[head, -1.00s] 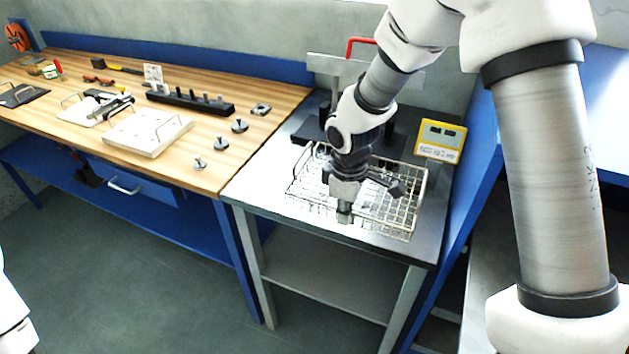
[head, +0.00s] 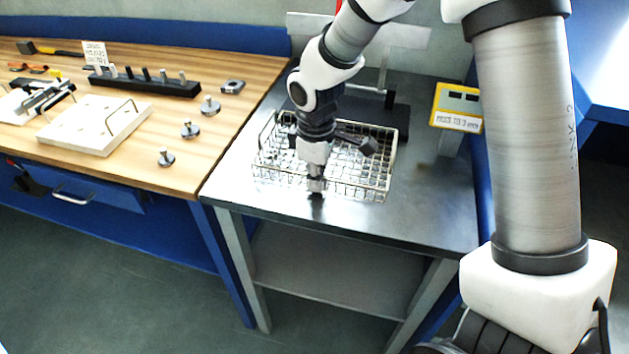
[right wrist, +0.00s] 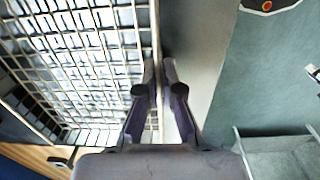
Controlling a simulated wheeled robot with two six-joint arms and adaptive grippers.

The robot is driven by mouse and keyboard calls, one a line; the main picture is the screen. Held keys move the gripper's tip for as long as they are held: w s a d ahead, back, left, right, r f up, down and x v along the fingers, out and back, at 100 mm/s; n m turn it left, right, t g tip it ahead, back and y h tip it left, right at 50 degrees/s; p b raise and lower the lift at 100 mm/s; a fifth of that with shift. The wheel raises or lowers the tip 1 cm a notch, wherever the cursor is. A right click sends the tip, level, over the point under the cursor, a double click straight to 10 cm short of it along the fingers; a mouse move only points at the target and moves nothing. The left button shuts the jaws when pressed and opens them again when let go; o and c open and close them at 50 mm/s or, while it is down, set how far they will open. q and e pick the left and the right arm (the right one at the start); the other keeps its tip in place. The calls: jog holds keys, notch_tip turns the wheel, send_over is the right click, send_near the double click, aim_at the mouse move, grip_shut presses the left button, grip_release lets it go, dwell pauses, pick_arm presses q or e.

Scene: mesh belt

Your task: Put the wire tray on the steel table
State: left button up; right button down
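The wire tray (head: 378,165) is a shallow rectangular mesh basket with a handle loop at its left end. It is over the front middle of the steel table (head: 425,205), level; I cannot tell whether it rests on the top or hangs just above it. My right gripper (head: 317,188) points down at the tray's near side. In the right wrist view its fingers (right wrist: 160,75) are close together with the tray's rim between them, mesh on the left and the grey table edge on the right. My left gripper is not in view.
A dark-based stand with a grey crossbar (head: 405,37) is behind the tray. The wooden bench (head: 225,125) adjoins on the left, with a white block (head: 95,125) and small metal parts. Bare steel lies right of the tray.

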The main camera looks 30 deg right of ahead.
jog(key=c, duration=1.7)
grip_release()
jog(key=shift+f, duration=0.15)
jog(key=o, duration=0.4)
jog(key=shift+w, duration=0.1)
notch_tip(320, 180, up, 12)
jog(key=shift+a+r+p, duration=0.1)
jog(key=shift+r+p, duration=0.1)
jog(key=shift+p, duration=0.25)
